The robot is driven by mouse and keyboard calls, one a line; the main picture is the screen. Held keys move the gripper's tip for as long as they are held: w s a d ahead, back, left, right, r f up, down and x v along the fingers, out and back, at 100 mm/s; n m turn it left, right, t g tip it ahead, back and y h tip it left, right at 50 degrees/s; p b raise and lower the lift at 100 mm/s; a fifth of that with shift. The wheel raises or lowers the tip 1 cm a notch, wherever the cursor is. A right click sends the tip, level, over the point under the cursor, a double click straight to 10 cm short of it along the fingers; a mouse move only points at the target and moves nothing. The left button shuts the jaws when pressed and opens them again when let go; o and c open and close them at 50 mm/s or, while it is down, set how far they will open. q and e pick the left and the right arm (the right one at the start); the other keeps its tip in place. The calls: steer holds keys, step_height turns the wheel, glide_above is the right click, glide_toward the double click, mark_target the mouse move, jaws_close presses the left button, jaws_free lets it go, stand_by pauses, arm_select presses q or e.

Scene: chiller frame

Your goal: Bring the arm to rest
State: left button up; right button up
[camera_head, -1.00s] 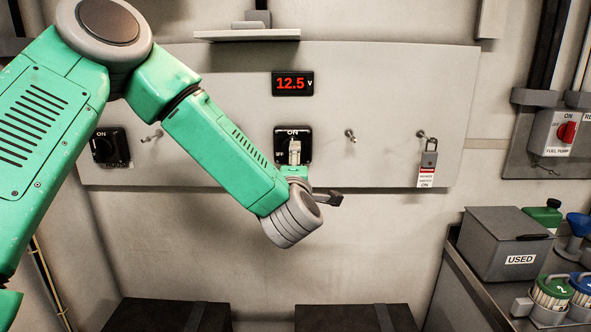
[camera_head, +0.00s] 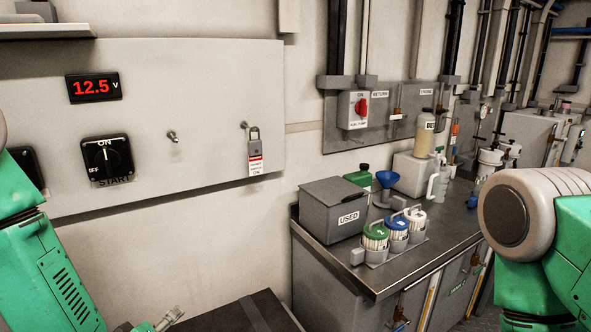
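My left arm comes in at the left edge and runs down out of the picture, apart from the wall panel. A small grey and green piece at the bottom edge looks like part of my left gripper (camera_head: 168,318); its fingers are cut off, so I cannot tell if it is open. My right arm shows at the right edge; its gripper is out of view. The black rotary switch (camera_head: 107,159) on the panel is marked ON, OFF and START. Its knob stands roughly upright toward ON, and nothing touches it. The red display (camera_head: 94,87) reads 12.5 V.
A padlock with a tag (camera_head: 255,153) hangs on the panel. A metal bench (camera_head: 400,277) holds a grey USED box (camera_head: 333,210), several lidded containers and a blue funnel (camera_head: 387,186). A fuel pump switch (camera_head: 354,110) is on the wall behind. A dark box top (camera_head: 240,317) lies below.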

arm_select(q)
steer(key=s+f+m+g, duration=0.3)
steer(key=s+f, duration=0.2)
steer(key=s, duration=0.4)
steer(key=s+f+m+g+h+b, duration=0.1)
steer(key=s+f+m+g, duration=0.3)
steer(key=s, duration=0.6)
steer(key=s+f+m+g+b, duration=0.1)
steer(key=s+f+m+g, duration=0.2)
steer(key=s+f, duration=0.5)
steer(key=shift+s+a+f+m, duration=0.25)
steer(key=shift+s+a+m, duration=0.15)
steer(key=shift+s, duration=0.75)
arm_select(e)
step_height(320, 180, down, 2)
steer(key=shift+f, duration=0.2)
arm_select(q)
steer(key=shift+c, duration=0.4)
arm_select(e)
steer(key=shift+c, duration=0.4)
